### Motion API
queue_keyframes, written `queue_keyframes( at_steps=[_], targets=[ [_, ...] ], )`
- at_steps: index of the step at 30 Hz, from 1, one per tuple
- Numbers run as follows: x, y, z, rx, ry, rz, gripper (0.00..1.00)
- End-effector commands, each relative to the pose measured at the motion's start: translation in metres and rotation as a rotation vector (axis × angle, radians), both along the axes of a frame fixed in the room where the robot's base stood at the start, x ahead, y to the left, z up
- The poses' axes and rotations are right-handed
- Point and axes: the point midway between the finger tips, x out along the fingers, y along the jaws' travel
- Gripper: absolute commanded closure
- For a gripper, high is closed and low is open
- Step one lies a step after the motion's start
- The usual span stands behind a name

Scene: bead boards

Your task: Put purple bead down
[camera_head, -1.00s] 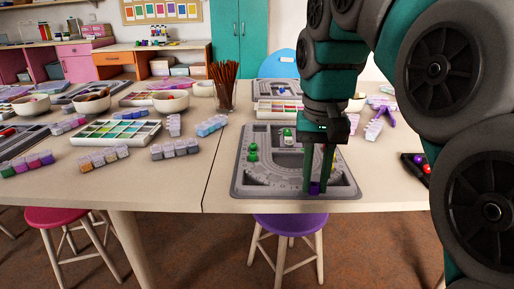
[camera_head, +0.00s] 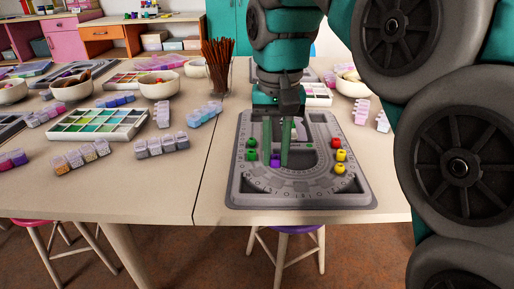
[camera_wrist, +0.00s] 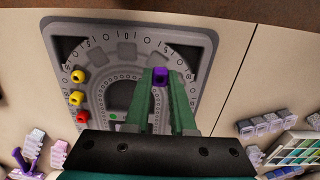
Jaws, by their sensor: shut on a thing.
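The purple bead (camera_head: 275,162) is between the tips of my gripper (camera_head: 279,160), over the grey bead board (camera_head: 300,200). In the wrist view the purple bead (camera_wrist: 160,76) sits between the two green fingers, which are shut on it. Whether the bead touches the board cannot be told. Two green beads (camera_head: 251,149) lie at the board's left side. A red bead (camera_head: 335,143) and two yellow beads (camera_head: 341,162) lie along its right side. A small white and green item behind the fingers is partly hidden.
Left of the board stand clear bead boxes (camera_head: 161,146) and a palette of coloured compartments (camera_head: 97,124). A cup of brown sticks (camera_head: 218,70) stands behind. Bare tabletop (camera_head: 215,185) lies beside the board, and the table's front edge is close to it.

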Motion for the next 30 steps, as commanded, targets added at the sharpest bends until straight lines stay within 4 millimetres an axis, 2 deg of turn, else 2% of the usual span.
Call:
queue_keyframes(
  at_steps=[3, 9, 14, 24, 30],
  targets=[
    [0.019, 0.015, -0.002, -0.002, 0.003, 0.003, 1.0],
    [0.035, 0.028, -0.004, -0.001, 0.0, 0.001, 1.0],
    [0.037, 0.03, -0.007, -0.001, 0.001, 0.001, 1.0],
    [0.037, 0.029, -0.038, -0.002, 0.001, 0.001, 1.0],
    [0.037, 0.03, -0.04, -0.001, -0.002, 0.0, 1.0]
  ],
)
